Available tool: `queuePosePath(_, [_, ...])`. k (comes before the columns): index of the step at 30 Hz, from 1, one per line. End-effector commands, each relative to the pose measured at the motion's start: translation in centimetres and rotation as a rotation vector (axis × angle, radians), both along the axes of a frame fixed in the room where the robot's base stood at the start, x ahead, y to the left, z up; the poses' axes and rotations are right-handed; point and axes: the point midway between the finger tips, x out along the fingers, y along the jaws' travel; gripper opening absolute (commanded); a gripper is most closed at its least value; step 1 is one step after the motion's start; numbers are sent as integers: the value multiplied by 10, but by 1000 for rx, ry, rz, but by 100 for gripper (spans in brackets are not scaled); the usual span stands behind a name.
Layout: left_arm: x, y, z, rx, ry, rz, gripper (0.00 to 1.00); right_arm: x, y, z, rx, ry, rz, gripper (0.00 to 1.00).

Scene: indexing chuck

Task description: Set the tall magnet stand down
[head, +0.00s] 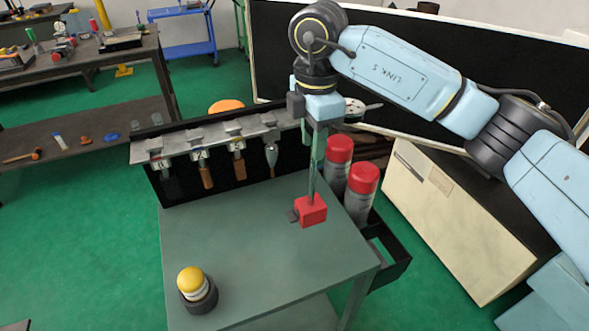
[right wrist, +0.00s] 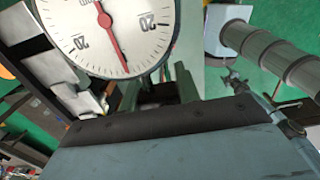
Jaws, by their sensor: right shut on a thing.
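The tall magnet stand has a red block base (head: 311,212) and a slim grey-green post (head: 317,165). It is upright at the right part of the green-grey cart top (head: 255,240). My right gripper (head: 319,122) is shut on the upper post, above the base. I cannot tell whether the base touches the cart top or hangs just above it. A white dial gauge (right wrist: 115,30) with a red needle fills the top of the right wrist view; its edge shows beside the gripper in the head view (head: 356,108). My left gripper is not in view.
A yellow-topped round item (head: 192,281) stands at the cart's front left. Hand tools hang from a rail (head: 215,136) along the back edge. Two red-capped cans (head: 361,184) stand in a bin on the right side. The middle of the cart top is clear.

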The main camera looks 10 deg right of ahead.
Motion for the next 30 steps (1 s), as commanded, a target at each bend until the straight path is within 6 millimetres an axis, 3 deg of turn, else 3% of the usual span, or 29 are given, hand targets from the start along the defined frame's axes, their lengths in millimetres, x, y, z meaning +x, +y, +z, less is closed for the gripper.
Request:
queuePosePath(9, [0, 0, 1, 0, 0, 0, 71, 0, 0, -46, 1, -1, 2, 0])
queuePosePath(16, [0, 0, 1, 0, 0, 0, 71, 0, 0, -59, 0, -1, 3, 0])
queuePosePath(23, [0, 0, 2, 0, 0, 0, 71, 0, 0, -86, 1, -2, 2, 0])
queuePosePath(30, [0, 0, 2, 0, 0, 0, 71, 1, 0, -89, 2, -4, 3, 0])
